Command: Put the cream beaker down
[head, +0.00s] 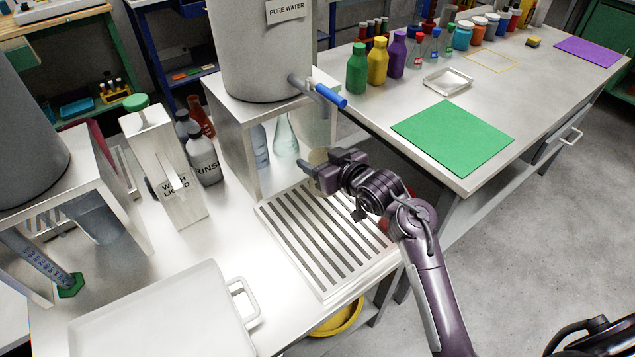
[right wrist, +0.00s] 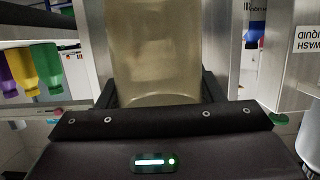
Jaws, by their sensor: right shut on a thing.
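The cream beaker (right wrist: 155,55) fills the middle of the right wrist view, between the two fingers of my right gripper (right wrist: 158,92). In the head view only a small part of the beaker (head: 318,156) shows beside my right gripper (head: 311,173), at the open front of the pure water stand (head: 230,130). The gripper is shut on the beaker, with a finger on each side. The gripper hides most of the beaker in the head view. I cannot tell whether its base touches a surface.
A slatted drain grate (head: 322,240) lies below my right arm, with nothing on it. A glass flask (head: 286,140) stands inside the stand, close to the beaker. A rinse bottle (head: 204,158) and the wash liquid dispenser (head: 165,170) stand left. A green mat (head: 452,137) lies clear on the right table.

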